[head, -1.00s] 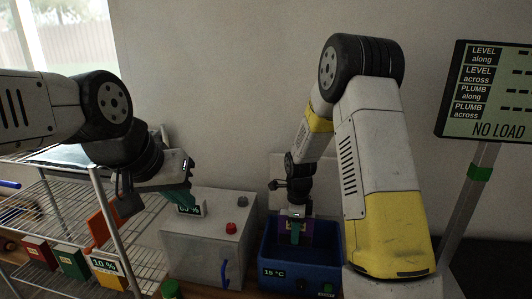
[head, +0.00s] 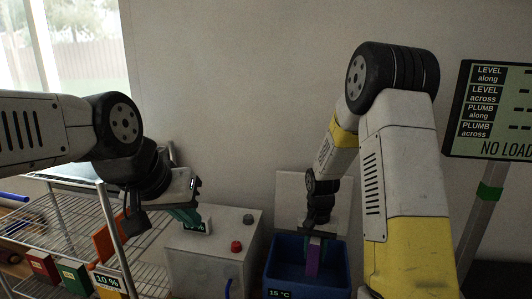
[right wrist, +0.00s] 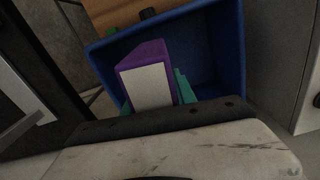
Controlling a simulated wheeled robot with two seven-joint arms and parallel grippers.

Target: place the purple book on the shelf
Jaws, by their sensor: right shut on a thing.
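The purple book (head: 312,262) is between the teal fingers of my right gripper (head: 315,243), which is shut on it. In the head view it shows as a narrow purple strip at the blue bin (head: 343,262). In the right wrist view the book (right wrist: 147,54) shows a purple cover and pale pages, with the bin's blue inside behind it. My left gripper (head: 186,217) hangs beside the white box; its finger gap is not clear. The wire shelf (head: 82,213) stands at the left, with red, green, yellow and orange books on it.
A white box (head: 200,262) with a red knob (head: 236,246) stands between the shelf and the bin. A display reading "NO LOAD" (head: 493,110) stands on a post at the right. A pale panel (head: 290,195) is behind the bin.

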